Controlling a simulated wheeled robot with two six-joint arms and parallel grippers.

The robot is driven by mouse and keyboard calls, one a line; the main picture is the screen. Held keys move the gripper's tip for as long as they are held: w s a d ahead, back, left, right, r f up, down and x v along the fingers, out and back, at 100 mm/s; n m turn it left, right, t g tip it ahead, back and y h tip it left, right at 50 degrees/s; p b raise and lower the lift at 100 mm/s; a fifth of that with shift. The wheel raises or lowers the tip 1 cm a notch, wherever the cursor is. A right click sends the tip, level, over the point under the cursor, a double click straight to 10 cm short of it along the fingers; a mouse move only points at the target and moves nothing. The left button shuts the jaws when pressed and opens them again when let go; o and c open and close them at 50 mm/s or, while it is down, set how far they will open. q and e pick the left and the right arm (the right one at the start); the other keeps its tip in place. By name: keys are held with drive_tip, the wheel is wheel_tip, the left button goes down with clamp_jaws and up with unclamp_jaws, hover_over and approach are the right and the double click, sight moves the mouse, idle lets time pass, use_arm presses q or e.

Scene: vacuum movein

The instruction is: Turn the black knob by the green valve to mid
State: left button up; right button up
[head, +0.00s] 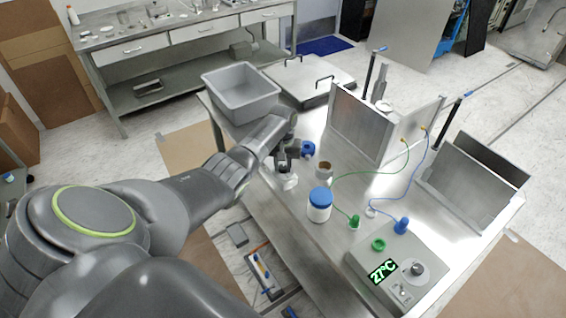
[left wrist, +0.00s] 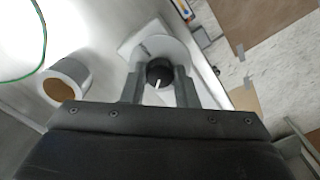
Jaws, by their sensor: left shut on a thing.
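My left gripper (head: 286,163) is low over the near left side of the steel table. In the left wrist view its two fingers (left wrist: 159,88) stand on either side of a black knob (left wrist: 160,72) and are shut on it. A white pointer line on the knob points toward the wrist. The knob sits on a pale round dial with a white base (left wrist: 135,40); in the head view the base (head: 289,183) shows under the gripper, which hides the knob. A green fitting (head: 354,221) with a green tube stands further right. My right gripper is not in view.
A cup with brown contents (head: 324,171), a blue-lidded jar (head: 319,205) and a blue fitting (head: 307,149) stand close by. A hot plate (head: 400,265) reading 27°C is at the right front. A grey bin (head: 240,88) is at the back left.

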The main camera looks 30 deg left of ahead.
sight(283, 167)
use_arm(q)
drive_tip(key=m, duration=0.3)
drive_tip(key=shift+r+m+p, duration=0.1)
drive_tip(key=shift+m+p, duration=0.2)
drive_tip(key=shift+m, duration=1.8)
drive_tip(key=o, duration=1)
drive_tip(key=shift+r, duration=0.45)
wheel_tip(283, 167, up, 16)
drive_tip(key=b, duration=0.2)
drive_tip(key=shift+r, duration=0.2)
